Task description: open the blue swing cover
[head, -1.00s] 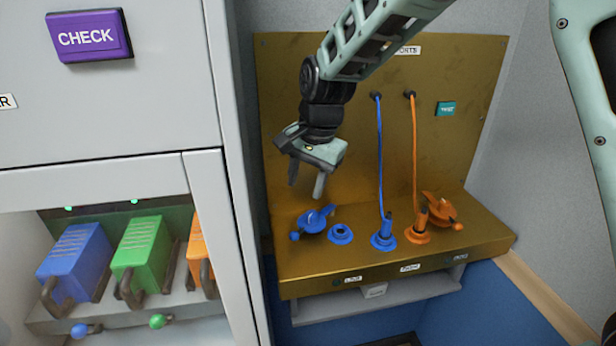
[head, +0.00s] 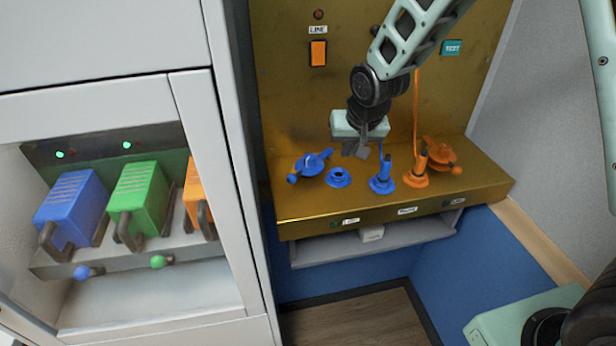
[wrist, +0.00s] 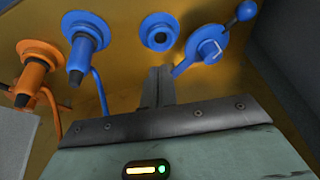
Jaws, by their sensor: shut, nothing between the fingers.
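The blue swing cover (head: 314,161) with its round knob sits at the left of the brass shelf, beside a blue ring socket (head: 338,178). The socket's dark hole shows, with the cover at its side rather than over it. Both also show in the wrist view, the cover (wrist: 207,47) at upper right and the socket (wrist: 159,31) left of it. My gripper (head: 363,151) is shut and empty, above and behind the shelf's blue fittings. In the wrist view its fingertips (wrist: 160,72) lie just below the socket, near the cover's arm; I cannot tell whether they touch.
A blue plug (head: 382,172) with a cable and an orange plug (head: 416,166) stand upright right of the socket. An orange swing cover (head: 441,156) is beyond them. A grey cabinet (head: 232,170) with coloured handled blocks stands at left. The shelf's front strip is clear.

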